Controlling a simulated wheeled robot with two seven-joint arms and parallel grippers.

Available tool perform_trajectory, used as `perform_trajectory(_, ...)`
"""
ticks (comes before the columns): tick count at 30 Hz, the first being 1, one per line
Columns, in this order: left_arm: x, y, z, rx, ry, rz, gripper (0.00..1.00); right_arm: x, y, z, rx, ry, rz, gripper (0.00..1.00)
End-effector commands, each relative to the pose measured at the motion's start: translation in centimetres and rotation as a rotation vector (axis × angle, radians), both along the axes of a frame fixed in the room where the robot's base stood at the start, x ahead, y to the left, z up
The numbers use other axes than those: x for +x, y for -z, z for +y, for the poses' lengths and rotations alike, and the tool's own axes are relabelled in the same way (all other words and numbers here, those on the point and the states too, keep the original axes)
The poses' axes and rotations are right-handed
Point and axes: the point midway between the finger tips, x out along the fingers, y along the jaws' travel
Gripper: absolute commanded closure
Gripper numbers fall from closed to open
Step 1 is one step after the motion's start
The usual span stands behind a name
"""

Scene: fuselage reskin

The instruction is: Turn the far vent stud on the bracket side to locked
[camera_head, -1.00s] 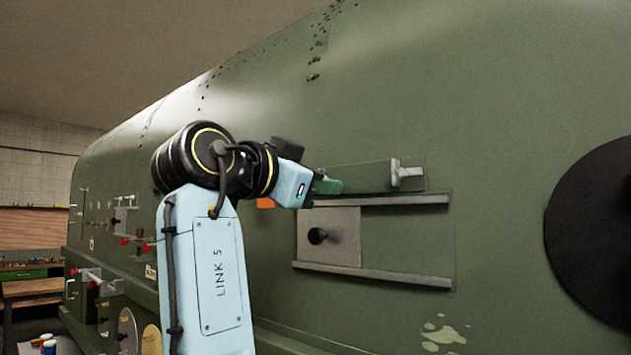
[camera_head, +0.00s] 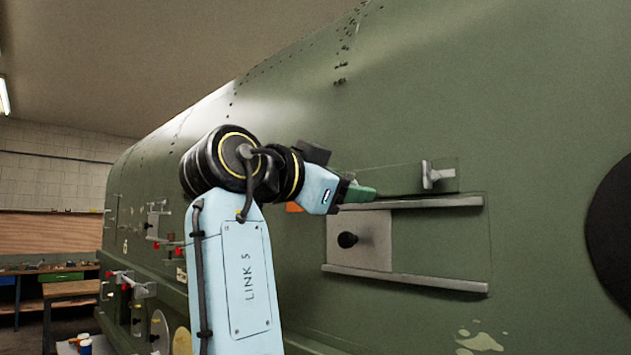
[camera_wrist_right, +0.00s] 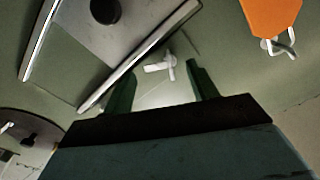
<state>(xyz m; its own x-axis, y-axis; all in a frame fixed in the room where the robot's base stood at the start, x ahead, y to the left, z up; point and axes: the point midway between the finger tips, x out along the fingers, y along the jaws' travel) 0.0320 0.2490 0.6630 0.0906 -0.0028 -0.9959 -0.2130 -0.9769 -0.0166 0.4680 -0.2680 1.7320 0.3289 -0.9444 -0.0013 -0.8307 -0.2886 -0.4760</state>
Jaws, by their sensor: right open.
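My right gripper (camera_head: 358,193) is close to the green fuselage skin (camera_head: 460,110), left of a pale T-shaped fitting (camera_head: 430,175). In the right wrist view its two green fingers (camera_wrist_right: 162,85) are apart with nothing gripped. A pale T-shaped fitting (camera_wrist_right: 160,67) shows beyond the fingers, roughly between their tips and apart from them. I cannot tell which fitting is the far vent stud; it may be hidden or too small to make out. My left gripper is not in view.
Below the gripper, a plate with a black knob (camera_head: 347,240) sits between two rails (camera_head: 405,278). An orange tag (camera_head: 294,207) is behind the wrist; the wrist view shows an orange piece (camera_wrist_right: 270,15) beside a wire hook (camera_wrist_right: 278,46). Red-marked fittings (camera_head: 126,287) line the fuselage at left.

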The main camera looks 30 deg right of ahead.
Motion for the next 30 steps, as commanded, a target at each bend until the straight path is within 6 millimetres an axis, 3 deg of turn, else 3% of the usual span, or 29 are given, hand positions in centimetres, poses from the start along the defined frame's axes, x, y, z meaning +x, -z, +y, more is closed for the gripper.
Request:
perform_trajectory(16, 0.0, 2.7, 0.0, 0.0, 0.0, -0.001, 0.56, -3.7, 0.0, 10.3, -0.003, 0.0, -0.004, 0.42)
perform_trajectory(21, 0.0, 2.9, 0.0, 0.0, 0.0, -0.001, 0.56, -4.1, 0.0, 11.7, -0.001, 0.0, -0.003, 0.42)
perform_trajectory(30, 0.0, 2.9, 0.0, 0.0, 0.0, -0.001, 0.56, -4.2, 0.0, 11.9, -0.001, 0.0, -0.001, 0.42)
